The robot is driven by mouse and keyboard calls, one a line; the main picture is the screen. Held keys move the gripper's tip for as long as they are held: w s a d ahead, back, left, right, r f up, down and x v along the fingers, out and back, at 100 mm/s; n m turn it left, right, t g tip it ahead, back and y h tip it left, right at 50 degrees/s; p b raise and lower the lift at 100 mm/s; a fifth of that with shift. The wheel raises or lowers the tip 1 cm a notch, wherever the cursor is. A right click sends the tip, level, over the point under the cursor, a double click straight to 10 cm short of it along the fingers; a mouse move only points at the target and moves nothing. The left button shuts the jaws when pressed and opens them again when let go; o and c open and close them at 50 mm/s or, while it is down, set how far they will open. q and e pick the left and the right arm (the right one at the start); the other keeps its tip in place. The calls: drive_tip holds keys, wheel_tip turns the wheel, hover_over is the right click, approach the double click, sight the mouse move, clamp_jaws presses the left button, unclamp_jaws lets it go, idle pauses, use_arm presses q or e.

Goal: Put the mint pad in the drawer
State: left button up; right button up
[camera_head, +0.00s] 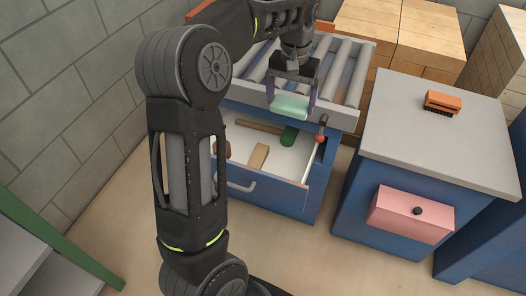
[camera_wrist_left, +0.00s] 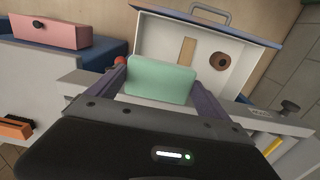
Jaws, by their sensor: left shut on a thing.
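The mint pad (camera_head: 289,107) is held between the fingers of my left gripper (camera_head: 291,101), which is shut on it. In the left wrist view the pad (camera_wrist_left: 160,82) sits between the two purple-grey fingers. The pad is in the air, near the back of the open drawer (camera_head: 296,171) in the head view. The drawer is blue outside and white inside, with a grey handle. It also shows at the top of the left wrist view (camera_wrist_left: 150,42). My right gripper is not in view.
In the drawer lie a wooden block (camera_head: 258,157), a green item (camera_head: 289,136) and a brown round item (camera_wrist_left: 220,61). Grey rollers (camera_head: 343,77) top the unit. A red-tipped lever (camera_head: 321,135) stands by the drawer. A cabinet (camera_head: 430,130) at right carries an orange brush (camera_head: 442,101).

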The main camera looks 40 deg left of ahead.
use_arm(q)
drive_tip(key=b, duration=0.3)
hover_over(284, 172)
wheel_tip(284, 172, down, 24)
drive_tip(key=shift+r, duration=0.1)
drive_tip(key=shift+f+b, duration=0.45)
drive_tip(key=shift+f, duration=1.65)
drive_tip(key=shift+f, duration=0.1)
drive_tip(key=o, duration=1.1)
drive_tip(key=shift+c, duration=0.2)
drive_tip(key=shift+r, duration=0.3)
wheel_tip(284, 172, up, 12)
drive_tip(key=p, duration=0.1)
drive_tip(key=shift+f+p, duration=0.2)
drive_tip(key=shift+p, duration=0.1)
